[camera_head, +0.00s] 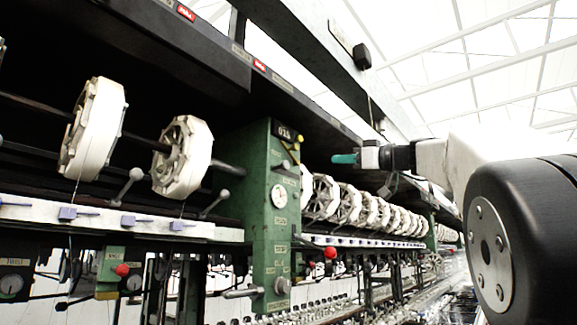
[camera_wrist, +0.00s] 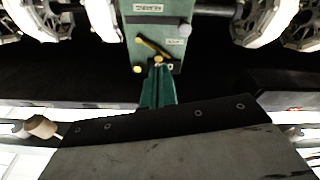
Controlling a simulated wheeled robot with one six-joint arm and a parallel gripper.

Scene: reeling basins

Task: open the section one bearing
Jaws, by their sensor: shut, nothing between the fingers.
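My gripper (camera_head: 345,158) is shut and empty, with teal fingers, to the right of the upper part of a green post (camera_head: 257,190). The wrist view also shows a grey knob (camera_wrist: 185,30). No part is clearly marked as the section one bearing.
White reels (camera_head: 93,130) hang left of the post, and a long row of reels (camera_head: 350,205) runs off to the right. A dark beam (camera_head: 180,45) lies above. Red-knobbed levers (camera_head: 330,252) and a white rail (camera_head: 110,216) stand below.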

